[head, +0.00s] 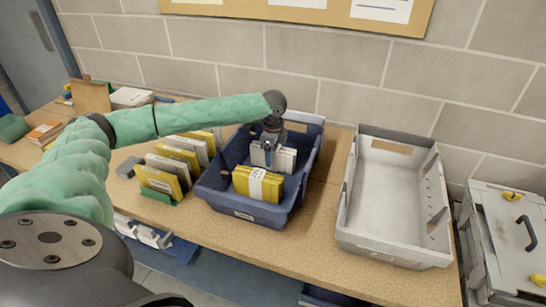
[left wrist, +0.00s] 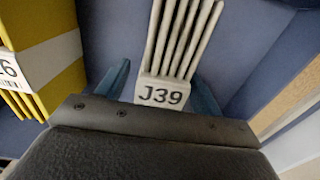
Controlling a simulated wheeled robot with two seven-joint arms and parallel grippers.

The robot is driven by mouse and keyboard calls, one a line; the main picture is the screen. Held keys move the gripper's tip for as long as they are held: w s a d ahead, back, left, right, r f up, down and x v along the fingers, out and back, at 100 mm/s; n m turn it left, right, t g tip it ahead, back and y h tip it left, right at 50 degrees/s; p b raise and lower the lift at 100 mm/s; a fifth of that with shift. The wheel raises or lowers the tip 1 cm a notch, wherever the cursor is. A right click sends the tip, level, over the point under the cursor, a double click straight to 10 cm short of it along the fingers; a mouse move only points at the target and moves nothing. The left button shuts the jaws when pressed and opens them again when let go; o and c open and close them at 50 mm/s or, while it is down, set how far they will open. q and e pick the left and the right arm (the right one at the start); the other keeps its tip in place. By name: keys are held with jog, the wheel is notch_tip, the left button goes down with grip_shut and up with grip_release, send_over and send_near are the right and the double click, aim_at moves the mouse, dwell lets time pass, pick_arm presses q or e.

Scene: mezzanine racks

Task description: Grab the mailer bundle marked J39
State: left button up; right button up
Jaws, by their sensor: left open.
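The mailer bundle marked J39 (left wrist: 160,93) is a set of white mailers with a printed label, standing in the blue tote. In the head view the white bundle (head: 286,160) is at the back of the tote, partly hidden by my left gripper (head: 268,157). In the left wrist view, the two blue fingers of my left gripper (left wrist: 160,88) are open, one on each side of the J39 label. I cannot tell whether they touch it. My right gripper is not in view.
A yellow bundle (head: 258,184) with a white band stands in front in the blue tote (head: 252,211); it also shows in the left wrist view (left wrist: 50,62). Yellow and white mailers (head: 165,172) stand left of the tote. An empty grey tray (head: 385,200) is on the right.

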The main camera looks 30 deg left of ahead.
pick_arm(q)
jog(key=c, duration=1.1)
jog(key=shift+r, duration=0.1)
